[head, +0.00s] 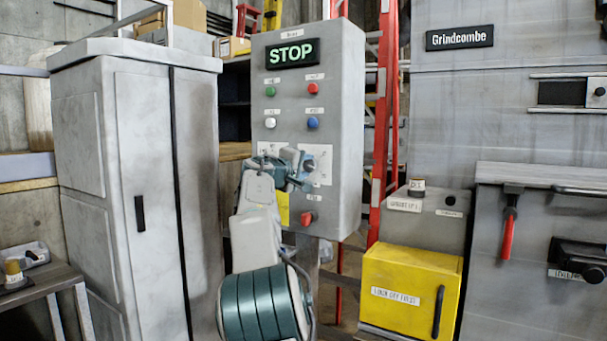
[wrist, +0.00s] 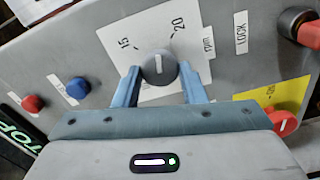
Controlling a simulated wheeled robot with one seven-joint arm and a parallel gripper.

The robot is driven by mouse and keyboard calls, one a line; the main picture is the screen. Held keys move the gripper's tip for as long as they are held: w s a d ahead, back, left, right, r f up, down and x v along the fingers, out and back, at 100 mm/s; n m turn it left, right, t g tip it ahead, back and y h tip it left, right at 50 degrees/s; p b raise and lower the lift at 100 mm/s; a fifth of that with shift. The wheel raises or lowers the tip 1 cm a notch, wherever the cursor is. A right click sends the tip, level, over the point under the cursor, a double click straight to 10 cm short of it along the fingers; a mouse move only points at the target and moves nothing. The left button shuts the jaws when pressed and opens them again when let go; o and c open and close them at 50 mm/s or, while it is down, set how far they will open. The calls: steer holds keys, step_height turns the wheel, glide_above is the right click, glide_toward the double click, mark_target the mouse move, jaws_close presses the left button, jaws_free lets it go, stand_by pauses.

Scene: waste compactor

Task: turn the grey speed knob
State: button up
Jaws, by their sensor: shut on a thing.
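The grey speed knob (wrist: 158,66) sits on a white dial plate marked 15 and 20, with a "rpm" label beside it, in the wrist view. Its white pointer line lies between the two numbers. My gripper (wrist: 160,84) has its two blue fingers on either side of the knob and is shut on it. In the head view my gripper (head: 305,165) reaches the middle of the grey control panel (head: 343,120) and hides the knob there. The dial plate (head: 322,158) shows partly behind it.
The panel has a lit STOP display (head: 292,53), green, red, white and blue buttons, and a red knob (head: 307,218) low down. In the wrist view, a red-ended switch (wrist: 300,24) is near the LOCK label. A grey cabinet (head: 135,180) stands left; a yellow box (head: 410,290) stands right.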

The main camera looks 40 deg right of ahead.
steer(key=shift+d+f+m, duration=0.1)
steer(key=shift+m, duration=0.6)
steer(key=shift+b, duration=0.35)
steer(key=o, duration=1)
steer(key=shift+s, duration=0.1)
steer(key=b+v, duration=0.4)
steer(key=v, duration=0.9)
steer(key=shift+a, duration=0.4)
